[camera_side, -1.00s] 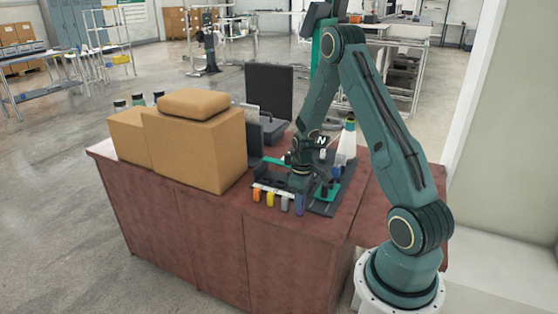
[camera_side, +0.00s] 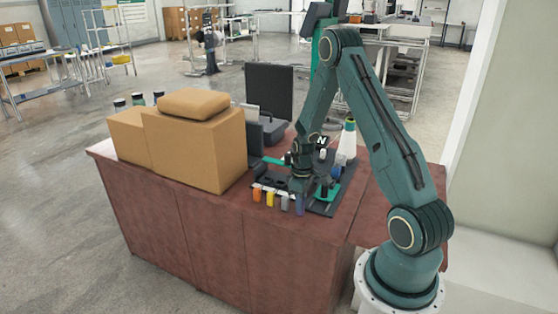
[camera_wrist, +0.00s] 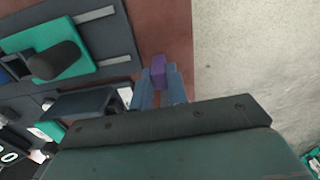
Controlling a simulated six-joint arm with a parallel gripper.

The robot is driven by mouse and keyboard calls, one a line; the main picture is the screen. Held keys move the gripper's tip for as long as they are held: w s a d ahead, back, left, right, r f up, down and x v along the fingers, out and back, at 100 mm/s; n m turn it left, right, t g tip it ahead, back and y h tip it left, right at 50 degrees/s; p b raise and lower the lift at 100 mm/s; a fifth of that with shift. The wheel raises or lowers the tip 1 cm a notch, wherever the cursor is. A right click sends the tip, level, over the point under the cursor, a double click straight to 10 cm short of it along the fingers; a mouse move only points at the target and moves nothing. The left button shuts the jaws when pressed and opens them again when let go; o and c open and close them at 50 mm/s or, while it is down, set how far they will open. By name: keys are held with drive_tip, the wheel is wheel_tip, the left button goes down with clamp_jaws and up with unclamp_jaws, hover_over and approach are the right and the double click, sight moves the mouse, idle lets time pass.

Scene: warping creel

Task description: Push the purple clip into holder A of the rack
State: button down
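The purple clip (camera_wrist: 158,70) shows in the wrist view between the two bluish fingers of my gripper (camera_wrist: 160,80), near the reddish table's edge. The fingers appear shut on it from both sides. In the side view my gripper (camera_side: 300,203) points down at the table's front edge, just right of a row of small coloured pieces. The clip is too small to separate from the fingers there. The rack (camera_side: 268,187) appears as a dark piece with a pale strip, partly behind my gripper. Its holder letters are not readable, so I cannot tell which is A.
An orange piece (camera_side: 257,194), a yellow piece (camera_side: 270,199) and a grey piece (camera_side: 284,204) stand along the front edge. A green fixture (camera_wrist: 60,47) on a dark plate lies left in the wrist view. Cardboard boxes (camera_side: 190,148) stand left; a white cone (camera_side: 347,143) stands behind.

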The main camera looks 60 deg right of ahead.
drive_tip(key=shift+r, duration=0.1)
drive_tip(key=shift+r, duration=2.15)
drive_tip(key=shift+r, duration=0.1)
drive_tip(key=shift+r, duration=1.9)
drive_tip(key=w+d, duration=0.5)
drive_tip(key=w, duration=0.4)
drive_tip(key=w+d, duration=0.5)
drive_tip(key=w, duration=0.4)
drive_tip(key=shift+r, duration=0.45)
